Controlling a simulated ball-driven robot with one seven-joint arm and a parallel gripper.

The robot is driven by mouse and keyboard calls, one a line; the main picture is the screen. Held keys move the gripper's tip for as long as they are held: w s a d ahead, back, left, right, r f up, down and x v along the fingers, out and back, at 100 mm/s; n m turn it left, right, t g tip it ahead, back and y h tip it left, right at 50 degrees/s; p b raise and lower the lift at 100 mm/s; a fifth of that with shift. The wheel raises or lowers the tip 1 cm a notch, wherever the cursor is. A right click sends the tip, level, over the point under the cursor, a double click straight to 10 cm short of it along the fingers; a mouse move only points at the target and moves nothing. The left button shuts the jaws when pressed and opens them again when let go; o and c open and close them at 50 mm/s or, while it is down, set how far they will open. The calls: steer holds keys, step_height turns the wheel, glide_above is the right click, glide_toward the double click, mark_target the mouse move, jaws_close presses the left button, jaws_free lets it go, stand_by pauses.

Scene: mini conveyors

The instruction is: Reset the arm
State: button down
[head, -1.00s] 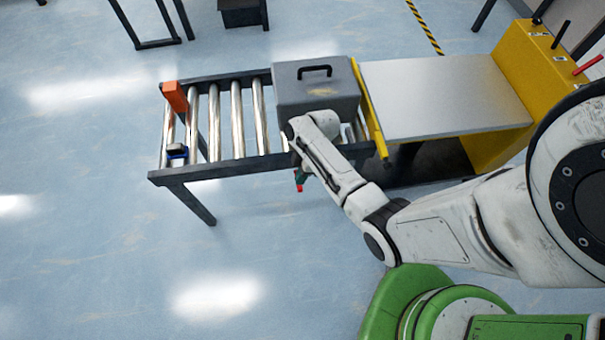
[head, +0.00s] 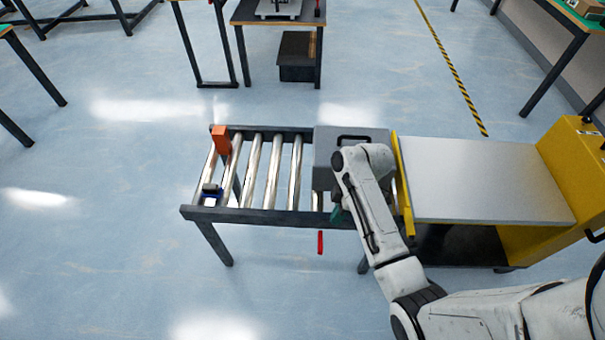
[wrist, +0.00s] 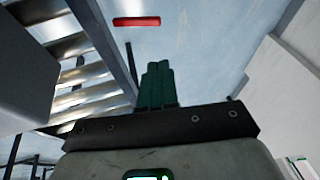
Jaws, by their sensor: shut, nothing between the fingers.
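My gripper (head: 338,214) shows as a small teal tip beside the front rail of the roller conveyor, partly hidden by my wrist in the head view. In the wrist view, the teal fingers (wrist: 157,84) are together with nothing between them. A red bar (head: 320,242) is apart from the fingertips, below the rail in the head view. It also shows beyond the fingers in the wrist view (wrist: 137,21). I cannot tell whether it is in the air or on the floor. My arm reaches in from the lower right.
The roller conveyor (head: 268,216) carries a grey box with a handle (head: 330,150), an orange block (head: 221,139) and a small blue item (head: 211,195). A yellow machine with a pale flat top (head: 480,180) adjoins on the right. The floor at left is clear.

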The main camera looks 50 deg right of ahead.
steer(key=s+a+r+m+h, duration=0.2)
steer(key=s+a+r+m, duration=0.1)
steer(key=s+a+m, duration=0.1)
steer(key=s+a+r+m+h, duration=0.2)
steer(key=s+a+r+m, duration=0.2)
steer(key=s+a, duration=0.3)
steer(key=shift+s+a+m+b, duration=0.25)
steer(key=shift+s+m+b, duration=0.15)
steer(key=shift+s, duration=0.35)
